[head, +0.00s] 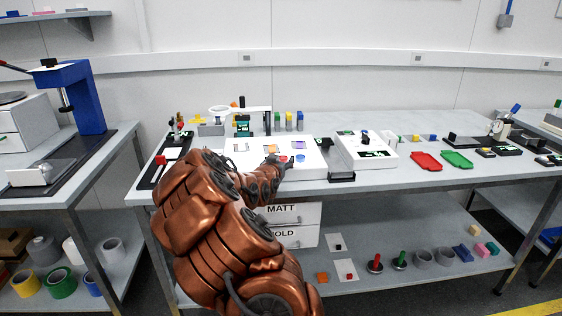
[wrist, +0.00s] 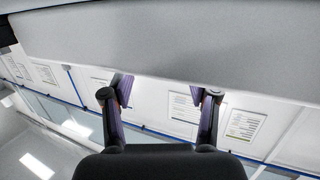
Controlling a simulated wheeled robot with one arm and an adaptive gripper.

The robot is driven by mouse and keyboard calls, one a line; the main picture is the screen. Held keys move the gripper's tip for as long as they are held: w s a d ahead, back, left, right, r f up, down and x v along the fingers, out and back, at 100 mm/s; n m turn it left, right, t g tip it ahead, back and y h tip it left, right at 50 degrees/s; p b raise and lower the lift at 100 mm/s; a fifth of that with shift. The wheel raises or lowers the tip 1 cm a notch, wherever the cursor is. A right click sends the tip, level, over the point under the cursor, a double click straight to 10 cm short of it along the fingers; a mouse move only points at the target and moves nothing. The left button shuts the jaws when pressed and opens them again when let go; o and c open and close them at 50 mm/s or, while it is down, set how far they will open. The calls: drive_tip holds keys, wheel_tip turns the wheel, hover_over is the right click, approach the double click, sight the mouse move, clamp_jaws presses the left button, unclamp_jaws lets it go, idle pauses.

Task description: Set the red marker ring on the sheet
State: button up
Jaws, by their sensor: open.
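A small red round piece, which looks like the red marker ring (head: 283,158), shows on the glowing white panel (head: 310,170), just beside my gripper. A blue round piece (head: 300,158) is to its right. Small coloured pieces or sheets, one orange (head: 270,148), lie farther back on the panel; I cannot tell which is the sheet. In the head view my gripper (head: 288,163) is at the panel, partly hidden by my arm. In the wrist view my gripper (wrist: 160,92) has its two fingers wide apart with nothing between them. The ring is not visible there.
A white box (head: 365,152) stands right of the panel. A red tray (head: 426,162) and a green tray (head: 457,159) lie farther right. A dark stand with a post (head: 267,120) and several coloured blocks are behind the panel. A black mat (head: 150,175) lies left.

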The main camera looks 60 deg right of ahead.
drive_tip(key=shift+r, duration=0.15)
drive_tip(key=shift+a, duration=0.15)
drive_tip(key=b+v, duration=0.1)
drive_tip(key=v, duration=1)
drive_tip(key=shift+s+a, duration=0.25)
drive_tip(key=shift+a, duration=0.05)
